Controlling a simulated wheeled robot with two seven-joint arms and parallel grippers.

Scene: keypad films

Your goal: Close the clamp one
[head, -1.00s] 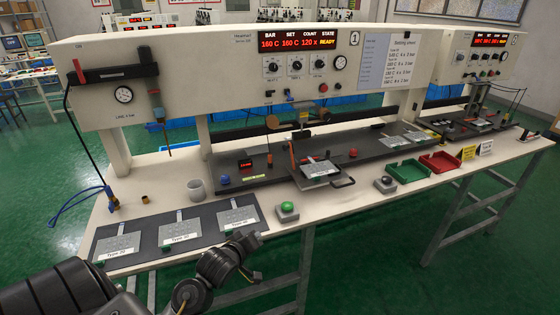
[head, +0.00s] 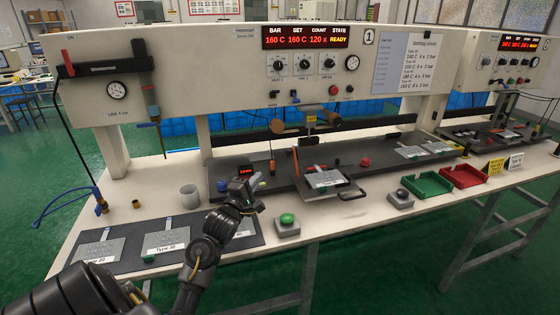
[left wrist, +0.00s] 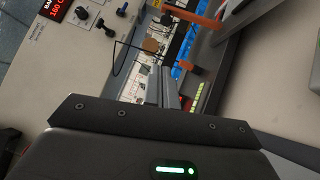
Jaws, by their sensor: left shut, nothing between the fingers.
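At station 1, a small dark carriage (head: 335,190) holds a grey keypad film (head: 324,179). An upright orange lever (head: 296,161) stands at the carriage's left rear edge and looks like the clamp's handle; the clamp's finer parts are too small to tell. In the left wrist view an orange bar (left wrist: 192,22) shows beyond my fingers. My left gripper (head: 252,182) is shut and empty, above the front of the bench, left of the carriage and apart from the lever. Its closed fingers (left wrist: 172,88) show in the wrist view. My right gripper is not in view.
A green button box (head: 287,223) stands in front of the carriage. A grey cup (head: 190,194) and a dark mat (head: 125,251) with film sheets are on the left. Green (head: 427,185) and red (head: 464,176) trays lie right. The heater housing (head: 230,75) overhangs the back.

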